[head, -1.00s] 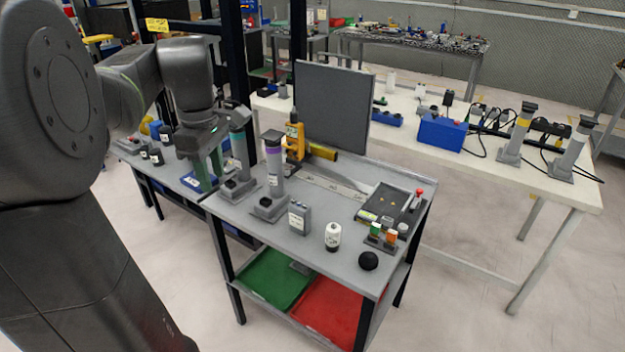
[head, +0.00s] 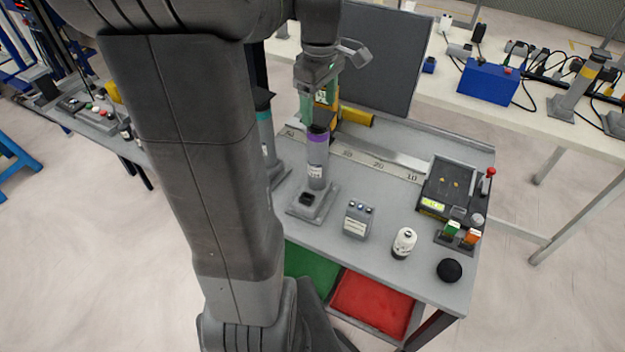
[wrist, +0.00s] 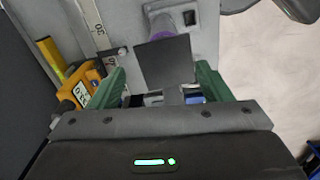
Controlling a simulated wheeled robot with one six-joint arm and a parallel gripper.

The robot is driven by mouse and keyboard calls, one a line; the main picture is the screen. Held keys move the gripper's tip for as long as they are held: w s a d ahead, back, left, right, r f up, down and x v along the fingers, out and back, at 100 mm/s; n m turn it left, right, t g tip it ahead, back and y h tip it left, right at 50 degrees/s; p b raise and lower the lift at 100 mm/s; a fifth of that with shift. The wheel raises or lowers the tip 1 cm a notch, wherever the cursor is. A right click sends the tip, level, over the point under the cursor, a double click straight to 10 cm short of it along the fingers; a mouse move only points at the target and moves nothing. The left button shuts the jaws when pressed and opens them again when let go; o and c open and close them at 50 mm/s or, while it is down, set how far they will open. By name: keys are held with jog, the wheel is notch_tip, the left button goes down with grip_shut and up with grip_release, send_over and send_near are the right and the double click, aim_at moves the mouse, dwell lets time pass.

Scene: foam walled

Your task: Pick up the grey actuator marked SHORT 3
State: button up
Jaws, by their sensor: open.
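The grey actuator with a purple band (head: 317,163) stands upright on a square foot on the grey bench. Its label is too small to read, so I cannot tell whether it says SHORT 3. A teal-banded grey actuator (head: 265,130) stands to its left, partly behind my arm. My gripper (head: 319,101) points down over the purple-banded actuator and hides its top. In the wrist view my open gripper's green fingers (wrist: 161,72) lie on either side of the actuator's dark square cap (wrist: 163,62). The purple band shows just beyond the cap. Contact cannot be told.
A yellow device (wrist: 88,88) and an upright dark panel (head: 372,55) are close behind the actuator.

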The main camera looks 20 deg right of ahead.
aim_at(320, 114)
jog(key=shift+s+a+f, duration=0.15)
jog(key=shift+s+f, duration=0.05)
jog(key=shift+f, duration=0.2)
jog(key=shift+s+a+f, duration=0.1)
jog(key=shift+s+f, duration=0.05)
jog(key=shift+f, duration=0.25)
jog(key=shift+s+f, duration=0.1)
jog(key=shift+f, duration=0.3)
jog(key=shift+w+d+f, duration=0.2)
jog(key=shift+w+f, duration=0.05)
jog(key=shift+f, duration=0.1)
jog(key=shift+a+f, duration=0.15)
jog(key=shift+f, duration=1.05)
jog(key=shift+a+f, duration=0.1)
jog(key=shift+f, duration=1.05)
jog(key=shift+c, duration=0.2)
grip_shut()
jog(key=shift+r, duration=0.1)
